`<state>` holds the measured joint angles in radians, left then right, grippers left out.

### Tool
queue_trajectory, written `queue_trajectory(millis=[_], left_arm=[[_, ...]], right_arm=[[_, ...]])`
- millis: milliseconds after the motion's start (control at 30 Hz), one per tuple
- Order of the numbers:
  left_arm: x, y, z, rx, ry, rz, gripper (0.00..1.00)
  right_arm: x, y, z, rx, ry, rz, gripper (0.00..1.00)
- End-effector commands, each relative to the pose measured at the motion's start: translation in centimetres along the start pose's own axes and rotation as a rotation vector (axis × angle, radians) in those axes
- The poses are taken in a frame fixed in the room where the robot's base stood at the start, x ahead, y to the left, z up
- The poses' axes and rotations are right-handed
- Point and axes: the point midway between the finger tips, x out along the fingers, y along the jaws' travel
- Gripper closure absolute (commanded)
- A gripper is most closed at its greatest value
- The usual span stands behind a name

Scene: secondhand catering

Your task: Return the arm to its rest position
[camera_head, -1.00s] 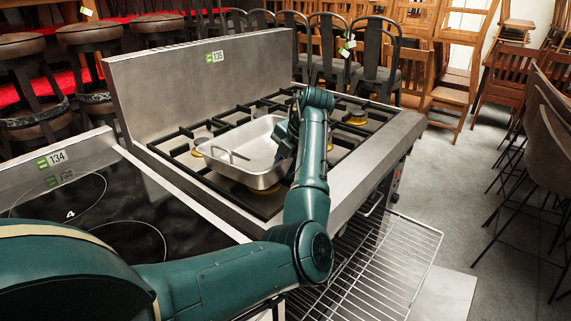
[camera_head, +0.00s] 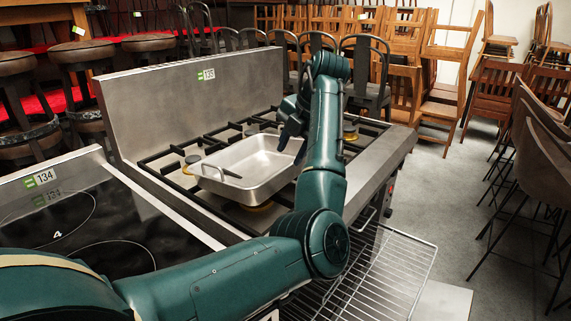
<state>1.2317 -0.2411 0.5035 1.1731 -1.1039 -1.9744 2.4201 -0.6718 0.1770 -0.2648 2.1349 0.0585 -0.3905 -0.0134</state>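My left arm comes in from the left and bends upward over the front of the gas stove (camera_head: 160,85). My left gripper (camera_head: 286,136) points down near the far right side of a silver roasting pan (camera_head: 232,186). Its finger opening is turned away, so I cannot tell whether it is open or shut. The pan rests level on the stove's black grates, and its right end is partly hidden by my arm. Nothing can be seen hanging from the gripper. My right gripper is not in view.
A black glass cooktop (camera_head: 120,225) tagged 134 adjoins the stove on the left. A wire oven rack (camera_head: 385,275) sticks out below the stove's front. Metal chairs (camera_head: 368,70) and stools (camera_head: 85,70) stand behind.

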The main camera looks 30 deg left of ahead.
Motion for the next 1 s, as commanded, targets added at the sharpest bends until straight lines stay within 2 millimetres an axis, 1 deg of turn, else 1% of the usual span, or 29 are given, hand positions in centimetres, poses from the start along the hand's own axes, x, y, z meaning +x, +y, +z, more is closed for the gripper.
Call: queue_trajectory(millis=[33,133,633,700,767,800,867,1000], left_arm=[[-0.5,0.0,0.0,0.001,-0.001,0.0,0.65],[-0.9,0.0,0.0,0.001,0.0,0.0,0.65],[-1.0,0.0,0.0,0.0,0.0,0.0,0.65],[-1.4,0.2,0.0,0.0,0.0,0.0,0.65],[-2.3,0.6,0.0,-0.001,-0.001,0.001,0.65],[-3.1,0.9,0.0,-0.001,-0.001,0.001,0.65],[-4.9,1.7,0.0,-0.001,-0.001,0.001,0.65],[-9.8,3.9,0.0,-0.001,-0.001,0.001,0.65]], right_arm=[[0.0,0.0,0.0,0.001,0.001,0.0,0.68],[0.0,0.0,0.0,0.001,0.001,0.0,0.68],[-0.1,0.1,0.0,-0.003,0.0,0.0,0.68],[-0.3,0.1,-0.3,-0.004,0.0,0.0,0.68],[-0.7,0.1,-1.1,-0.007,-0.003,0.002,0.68],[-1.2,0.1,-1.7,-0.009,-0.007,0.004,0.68],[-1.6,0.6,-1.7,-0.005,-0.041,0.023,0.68],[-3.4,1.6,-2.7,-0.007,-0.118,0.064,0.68]])
